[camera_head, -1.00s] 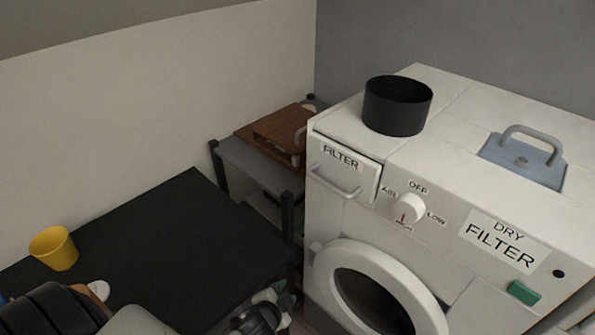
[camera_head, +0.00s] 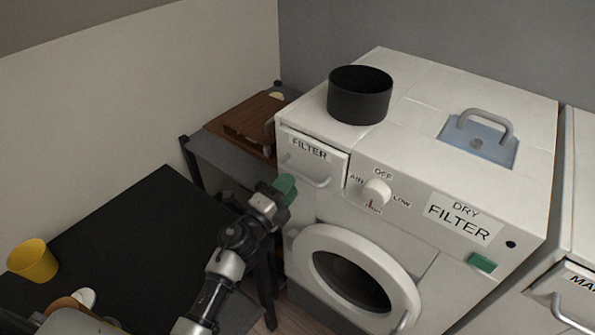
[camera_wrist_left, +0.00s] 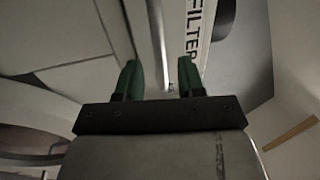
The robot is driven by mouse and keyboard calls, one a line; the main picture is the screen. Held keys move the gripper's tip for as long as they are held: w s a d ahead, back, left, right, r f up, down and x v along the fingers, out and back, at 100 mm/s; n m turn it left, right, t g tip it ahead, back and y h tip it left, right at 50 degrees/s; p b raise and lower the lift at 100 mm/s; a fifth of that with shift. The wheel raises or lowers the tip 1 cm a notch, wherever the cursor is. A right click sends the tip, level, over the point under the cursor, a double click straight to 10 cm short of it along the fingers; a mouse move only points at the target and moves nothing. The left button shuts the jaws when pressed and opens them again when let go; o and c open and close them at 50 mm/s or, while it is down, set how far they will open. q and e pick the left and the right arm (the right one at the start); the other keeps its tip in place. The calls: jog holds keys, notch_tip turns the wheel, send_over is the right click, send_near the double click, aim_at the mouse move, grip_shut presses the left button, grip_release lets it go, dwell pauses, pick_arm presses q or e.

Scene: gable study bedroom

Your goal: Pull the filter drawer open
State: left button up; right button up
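The filter drawer (camera_head: 334,163) is a white front panel labelled FILTER at the dryer's upper left corner, and it looks closed. Its grey bar handle (camera_head: 318,183) runs across the panel below the label. My left gripper (camera_head: 287,186) is just in front of the drawer, near the handle's left part. In the left wrist view the two green fingers (camera_wrist_left: 159,72) are apart, with the handle bar (camera_wrist_left: 158,45) lined up between them. I cannot tell whether they touch it. My right gripper is not in view.
The white dryer (camera_head: 420,150) has a dial (camera_head: 376,192), a round door (camera_head: 330,237) and a black pot (camera_head: 360,97) on top. A black table (camera_head: 130,225) with a yellow cup (camera_head: 33,261) stands left. A wooden tray (camera_head: 235,118) sits on a grey stand behind.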

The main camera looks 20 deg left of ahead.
aim_at(298, 173)
pick_arm(q)
jog(key=shift+x, duration=2.2)
jog(key=shift+c, duration=0.4)
grip_shut()
